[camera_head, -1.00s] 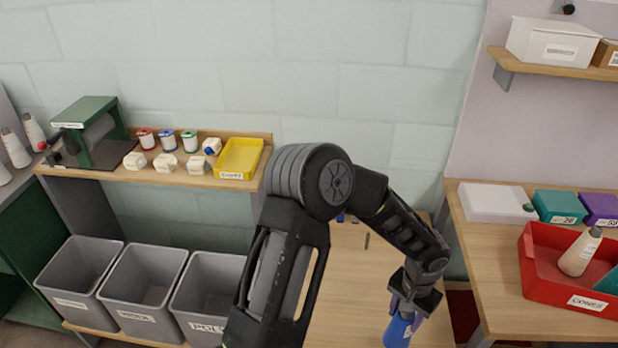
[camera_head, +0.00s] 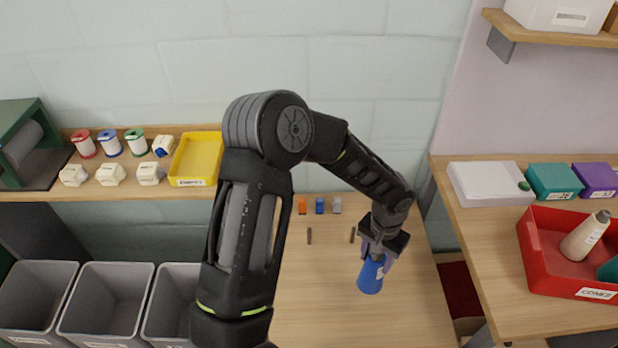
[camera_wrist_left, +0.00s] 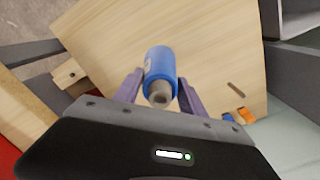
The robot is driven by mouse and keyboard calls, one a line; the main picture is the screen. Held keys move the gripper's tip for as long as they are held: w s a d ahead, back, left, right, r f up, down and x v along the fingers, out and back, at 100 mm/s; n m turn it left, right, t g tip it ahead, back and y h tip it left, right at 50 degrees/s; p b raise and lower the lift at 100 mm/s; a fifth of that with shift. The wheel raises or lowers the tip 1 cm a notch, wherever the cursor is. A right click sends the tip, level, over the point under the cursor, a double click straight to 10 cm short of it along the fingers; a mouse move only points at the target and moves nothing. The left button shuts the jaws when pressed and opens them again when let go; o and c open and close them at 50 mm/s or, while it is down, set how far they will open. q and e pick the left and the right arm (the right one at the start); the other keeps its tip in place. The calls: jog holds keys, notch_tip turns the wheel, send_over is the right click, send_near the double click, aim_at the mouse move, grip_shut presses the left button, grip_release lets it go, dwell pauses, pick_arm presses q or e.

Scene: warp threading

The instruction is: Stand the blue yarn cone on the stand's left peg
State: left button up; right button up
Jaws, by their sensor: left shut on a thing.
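The blue yarn cone (camera_head: 370,278) hangs below my left gripper (camera_head: 378,254) in the head view, over the wooden tabletop. In the left wrist view the blue cone (camera_wrist_left: 159,65), with its grey-brown tip, sits between the purple fingers of my left gripper (camera_wrist_left: 158,92), which is shut on it. Two short dark pegs stand on the wood: the left peg (camera_head: 309,236) and the right one (camera_head: 352,235). The cone is apart from both, nearer the right one. One dark peg (camera_wrist_left: 237,90) shows in the wrist view. My right gripper is out of view.
Orange (camera_head: 302,206), blue (camera_head: 320,206) and grey (camera_head: 337,206) small blocks line the table's back edge. A red bin (camera_head: 535,275) with a beige cone is at right. Grey bins (camera_head: 105,300) and a yellow tray (camera_head: 195,158) are left. The table's front is bare.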

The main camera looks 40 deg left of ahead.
pick_arm(q)
jog(key=shift+s+d, duration=0.1)
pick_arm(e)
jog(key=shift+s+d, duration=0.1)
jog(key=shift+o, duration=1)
pick_arm(q)
jog(key=shift+w+a, duration=0.25)
jog(key=shift+a, duration=0.2)
jog(key=w+a+r+m+b, duration=0.1)
jog(key=a+r+m+b, duration=0.1)
jog(key=a, duration=0.6)
jog(key=w+a+r+m+b, duration=0.1)
jog(key=a+m, duration=0.3)
jog(key=a, duration=0.4)
jog(key=w+a+r+m+b, duration=0.1)
jog(key=a+r+m+b, duration=0.1)
jog(key=a, duration=0.5)
jog(key=shift+w+a+r+m+b, duration=0.3)
jog(key=shift+a+r+m+b, duration=0.1)
jog(key=shift+r+m, duration=0.55)
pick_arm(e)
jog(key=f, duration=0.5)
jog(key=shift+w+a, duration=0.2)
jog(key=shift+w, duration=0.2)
pick_arm(q)
jog(key=shift+f, duration=0.25)
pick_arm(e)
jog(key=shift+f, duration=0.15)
